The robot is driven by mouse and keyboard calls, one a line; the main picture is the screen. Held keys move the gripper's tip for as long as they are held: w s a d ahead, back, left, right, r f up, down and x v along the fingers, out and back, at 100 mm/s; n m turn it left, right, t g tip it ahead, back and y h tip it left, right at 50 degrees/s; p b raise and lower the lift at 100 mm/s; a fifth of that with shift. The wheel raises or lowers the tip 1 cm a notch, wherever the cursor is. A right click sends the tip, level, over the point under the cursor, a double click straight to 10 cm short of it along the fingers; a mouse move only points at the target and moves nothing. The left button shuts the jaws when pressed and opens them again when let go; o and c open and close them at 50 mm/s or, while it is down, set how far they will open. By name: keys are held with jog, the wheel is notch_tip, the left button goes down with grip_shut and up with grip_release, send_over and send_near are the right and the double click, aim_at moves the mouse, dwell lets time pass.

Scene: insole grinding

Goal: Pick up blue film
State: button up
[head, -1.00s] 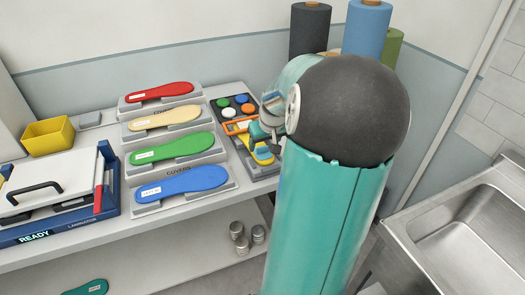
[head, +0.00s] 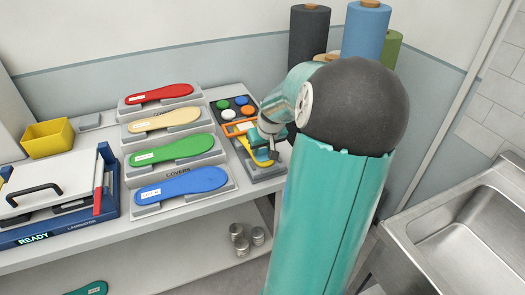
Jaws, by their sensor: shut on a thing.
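Two large blue things show in the head view. A blue insole-shaped piece (head: 190,183) with a white label lies on the front stand of the covers rack. A blue roll (head: 364,30) stands upright at the back, behind my arm. I cannot tell which is the blue film. My gripper (head: 270,150) is at the right end of the table, over the grey tool tray (head: 262,178), apart from both. It is shut, apparently on a yellow tool (head: 261,155) in the tray. The jaws are small and partly hidden, so the grip is unclear.
Red (head: 160,93), tan (head: 163,119) and green (head: 173,151) insole pieces lie on stands behind the blue one. A laminator (head: 40,236) and a yellow bin (head: 47,137) stand at the left. A steel sink (head: 470,232) is at the right.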

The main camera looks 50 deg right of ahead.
aim_at(263, 156)
jog(key=shift+r, duration=0.1)
jog(key=shift+r, duration=0.55)
notch_tip(263, 156, up, 2)
jog(key=shift+a+r, duration=0.1)
jog(key=shift+r, duration=0.05)
jog(key=s+a+r, duration=0.3)
jog(key=a+r, duration=0.7)
jog(key=a, duration=0.3)
jog(key=shift+s+a, duration=0.15)
jog(key=shift+s, duration=0.2)
jog(key=shift+r, duration=0.2)
jog(key=shift+r, duration=0.35)
jog(key=shift+r, duration=0.35)
